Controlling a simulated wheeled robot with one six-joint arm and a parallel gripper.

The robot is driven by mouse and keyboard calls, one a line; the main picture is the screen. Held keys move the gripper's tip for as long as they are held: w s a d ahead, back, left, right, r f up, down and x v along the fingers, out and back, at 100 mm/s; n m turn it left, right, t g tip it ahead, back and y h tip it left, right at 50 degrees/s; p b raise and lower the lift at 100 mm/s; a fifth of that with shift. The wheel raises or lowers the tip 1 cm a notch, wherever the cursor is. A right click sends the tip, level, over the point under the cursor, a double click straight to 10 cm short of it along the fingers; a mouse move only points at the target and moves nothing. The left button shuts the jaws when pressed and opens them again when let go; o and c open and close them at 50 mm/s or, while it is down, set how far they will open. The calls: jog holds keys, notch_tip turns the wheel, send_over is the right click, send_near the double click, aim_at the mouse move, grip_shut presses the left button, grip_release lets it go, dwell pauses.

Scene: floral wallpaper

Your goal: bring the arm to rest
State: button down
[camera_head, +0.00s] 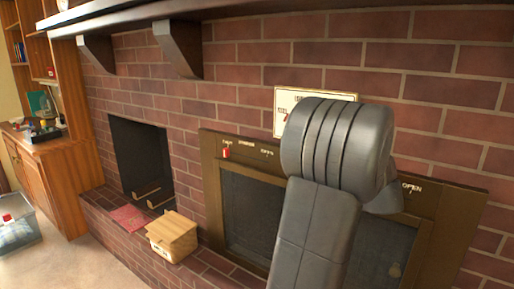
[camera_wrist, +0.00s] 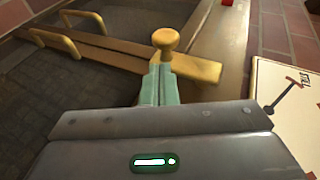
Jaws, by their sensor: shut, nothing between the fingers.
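My arm (camera_head: 325,200) rises in the middle of the head view and hides part of the brass-framed fireplace front. My gripper (camera_wrist: 163,85) shows in the wrist view as two pale green fingers pressed together, with nothing between them. The fingertips lie close to a yellow knob (camera_wrist: 166,40) on the brass frame; I cannot tell whether they touch it. In the head view the gripper is hidden behind my arm.
The fireplace frame (camera_head: 210,180) has a red slider (camera_head: 226,153). A white sign (camera_head: 284,98) hangs above it, partly covered. A wooden box (camera_head: 172,232) and a red mat (camera_head: 130,217) lie on the brick hearth. The mantel (camera_head: 200,10) juts out above.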

notch_tip(320, 180, up, 8)
jog(key=n+g+h+p, duration=0.1)
jog(key=g+h+p, duration=0.5)
jog(key=p, duration=1.4)
jog(key=shift+w+a+n+h+p, duration=0.2)
jog(key=shift+a+n+h+p, duration=0.15)
jog(key=shift+h, duration=0.75)
jog(key=shift+r, duration=0.15)
